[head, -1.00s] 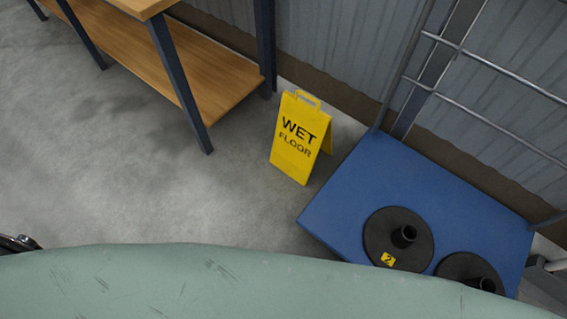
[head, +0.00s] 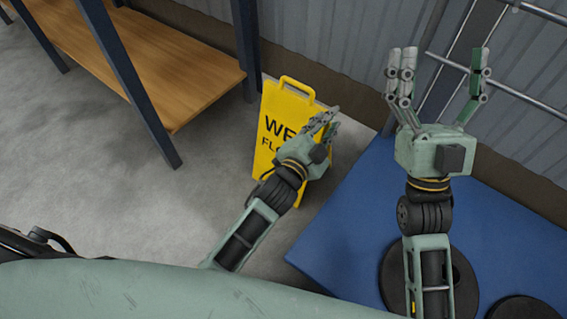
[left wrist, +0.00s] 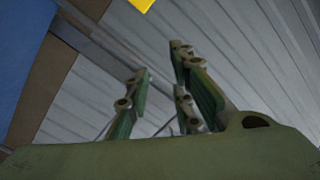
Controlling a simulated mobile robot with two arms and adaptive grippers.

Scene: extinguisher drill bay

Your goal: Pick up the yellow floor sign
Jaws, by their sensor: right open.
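The yellow floor sign (head: 284,104) stands upright on the floor beside the blue platform, its handle at the top. Its right part is hidden behind my left gripper (head: 332,122), which is in front of it in the head view; I cannot tell whether they touch. In the left wrist view my left fingers (left wrist: 158,88) are apart with nothing between them. A yellow patch (left wrist: 141,4), likely the sign, shows at the top edge there. My right gripper (head: 440,78) is open and empty above the blue platform.
The blue platform (head: 340,235) bears black round bases (head: 450,262) and stands right of the sign. A wooden shelf unit (head: 190,85) with dark legs is at the left. A corrugated wall and metal rails (head: 520,90) are behind.

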